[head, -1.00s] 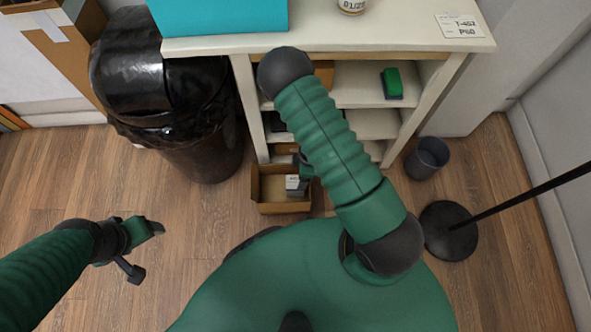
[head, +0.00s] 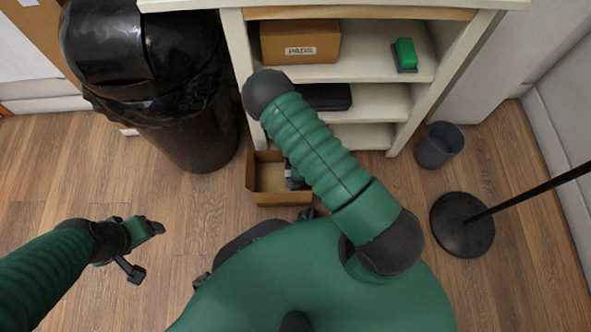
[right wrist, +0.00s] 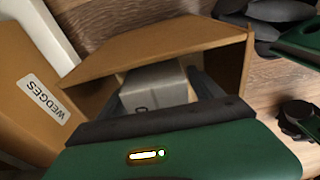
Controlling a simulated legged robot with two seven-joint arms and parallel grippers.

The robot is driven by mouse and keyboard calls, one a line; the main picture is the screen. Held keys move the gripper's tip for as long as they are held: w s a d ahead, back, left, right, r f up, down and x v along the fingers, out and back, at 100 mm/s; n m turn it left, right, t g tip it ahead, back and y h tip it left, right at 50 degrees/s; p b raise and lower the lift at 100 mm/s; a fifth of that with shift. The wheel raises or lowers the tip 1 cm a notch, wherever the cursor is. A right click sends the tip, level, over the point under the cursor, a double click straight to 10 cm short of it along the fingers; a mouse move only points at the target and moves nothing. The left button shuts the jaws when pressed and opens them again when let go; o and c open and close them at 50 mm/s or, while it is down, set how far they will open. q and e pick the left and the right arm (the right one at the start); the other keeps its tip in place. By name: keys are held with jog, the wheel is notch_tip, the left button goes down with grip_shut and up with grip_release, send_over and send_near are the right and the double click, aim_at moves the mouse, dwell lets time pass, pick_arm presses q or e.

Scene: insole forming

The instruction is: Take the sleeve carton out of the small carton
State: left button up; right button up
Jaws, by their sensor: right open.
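The small carton (head: 280,199) is an open brown box on the floor in front of the shelf unit. Its wall also shows in the right wrist view (right wrist: 165,48). The sleeve carton (right wrist: 155,82) is a pale grey box inside it; in the head view my right gripper and arm mostly cover it. My right gripper (right wrist: 160,92) reaches down into the small carton. It is open, with one dark finger on each side of the sleeve carton; contact cannot be told. My left gripper (head: 146,250) is open and empty above the floor at left.
A black bin (head: 190,125), grey bucket (head: 439,145) and round stand base (head: 462,224) surround the floor.

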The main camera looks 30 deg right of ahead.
jog(key=shift+r, duration=0.1)
jog(key=c, duration=1.6)
